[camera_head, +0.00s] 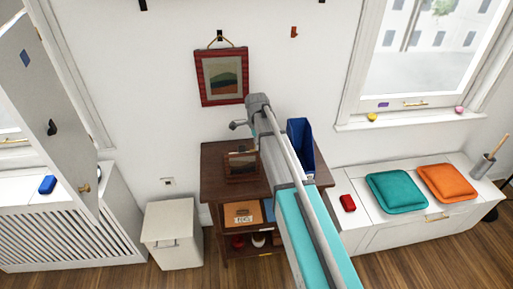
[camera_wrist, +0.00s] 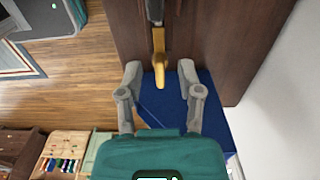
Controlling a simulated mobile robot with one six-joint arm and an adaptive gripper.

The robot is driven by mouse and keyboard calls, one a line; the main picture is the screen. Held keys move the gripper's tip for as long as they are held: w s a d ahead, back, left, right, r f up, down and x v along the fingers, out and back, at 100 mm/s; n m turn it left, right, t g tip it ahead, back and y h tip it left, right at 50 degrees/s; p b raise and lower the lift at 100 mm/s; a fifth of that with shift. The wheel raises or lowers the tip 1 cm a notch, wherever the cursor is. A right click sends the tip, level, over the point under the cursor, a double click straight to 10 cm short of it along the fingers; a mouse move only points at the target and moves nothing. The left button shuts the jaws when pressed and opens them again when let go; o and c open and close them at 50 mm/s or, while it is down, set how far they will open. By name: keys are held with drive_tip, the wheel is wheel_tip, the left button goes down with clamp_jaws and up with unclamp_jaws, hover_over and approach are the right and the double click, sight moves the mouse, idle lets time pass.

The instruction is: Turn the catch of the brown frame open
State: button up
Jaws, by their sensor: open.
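The small brown frame (camera_head: 241,166) stands on the dark wooden cabinet, below my arm's end in the head view. In the wrist view a narrow dark strip (camera_wrist: 155,11), seemingly the frame's edge from above, comes in from the top. A gold-coloured catch (camera_wrist: 159,62) sticks out from its end, in line with it. My gripper (camera_wrist: 160,72) is open, with one finger on each side of the catch and a visible gap on both sides. My gripper also shows in the head view (camera_head: 238,125). I cannot tell its height relative to the catch.
A blue file holder (camera_head: 301,146) stands on the cabinet (camera_head: 218,172) right of the frame; it lies under my gripper in the wrist view (camera_wrist: 213,122). The white wall (camera_wrist: 285,95) is close at the right. A red picture frame (camera_head: 222,101) hangs above.

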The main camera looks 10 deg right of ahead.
drive_tip(key=shift+f, duration=0.3)
clamp_jaws()
idle(0.3)
